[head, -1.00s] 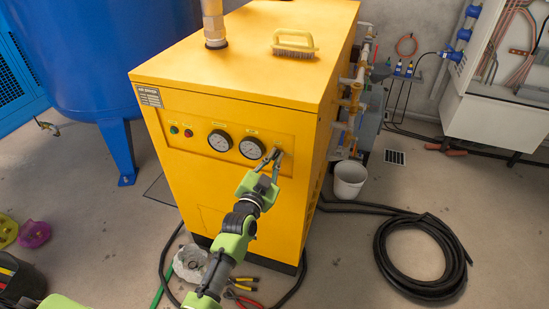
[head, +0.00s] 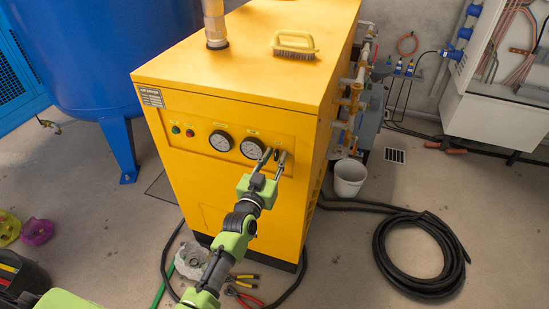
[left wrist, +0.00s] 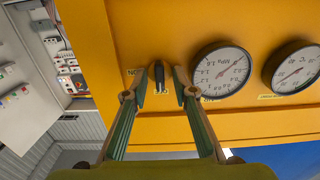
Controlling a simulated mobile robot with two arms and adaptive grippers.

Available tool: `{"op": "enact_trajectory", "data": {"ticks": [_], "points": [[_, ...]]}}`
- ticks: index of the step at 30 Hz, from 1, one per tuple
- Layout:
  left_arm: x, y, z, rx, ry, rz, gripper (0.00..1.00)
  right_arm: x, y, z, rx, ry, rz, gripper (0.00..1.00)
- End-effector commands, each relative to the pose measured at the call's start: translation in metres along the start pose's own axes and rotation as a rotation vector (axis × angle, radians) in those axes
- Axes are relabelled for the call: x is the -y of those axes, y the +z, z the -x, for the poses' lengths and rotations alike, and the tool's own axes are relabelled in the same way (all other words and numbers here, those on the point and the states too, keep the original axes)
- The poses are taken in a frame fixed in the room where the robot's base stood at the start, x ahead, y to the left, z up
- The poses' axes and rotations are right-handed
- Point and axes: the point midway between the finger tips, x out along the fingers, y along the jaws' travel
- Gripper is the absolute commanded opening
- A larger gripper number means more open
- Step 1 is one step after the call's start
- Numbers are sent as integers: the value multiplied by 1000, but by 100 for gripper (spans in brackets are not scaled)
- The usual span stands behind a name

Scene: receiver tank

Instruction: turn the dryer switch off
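The yellow dryer (head: 230,90) stands in the middle of the head view, with two round gauges on its front panel. The dryer switch (left wrist: 159,75) is a small dark upright knob beside the gauges in the left wrist view. My left gripper (left wrist: 162,82) is open, with one fingertip on each side of the switch and small gaps showing. In the head view my left gripper (head: 274,157) is at the panel, right of the gauges; its fingers make the switch hard to make out there. My right gripper is not in view.
A brush (head: 295,43) lies on the dryer top. Green and red indicators (head: 182,131) sit left of the gauges. A white bucket (head: 349,178) and a coiled black hose (head: 420,255) are on the floor at right. Pliers (head: 243,289) lie before the dryer.

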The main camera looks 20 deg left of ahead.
Motion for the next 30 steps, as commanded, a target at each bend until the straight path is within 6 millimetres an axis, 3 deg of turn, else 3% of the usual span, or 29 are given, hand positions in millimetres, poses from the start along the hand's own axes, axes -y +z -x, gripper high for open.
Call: {"op": "enact_trajectory", "data": {"ticks": [11, 24, 30], "points": [[0, 2, 11, 2, 0, -1, 25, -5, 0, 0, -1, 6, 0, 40], [0, 1, 97, 2, 0, -2, 25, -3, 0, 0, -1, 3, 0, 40], [0, 1, 117, 1, 0, -2, 25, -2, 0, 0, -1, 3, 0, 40]]}}
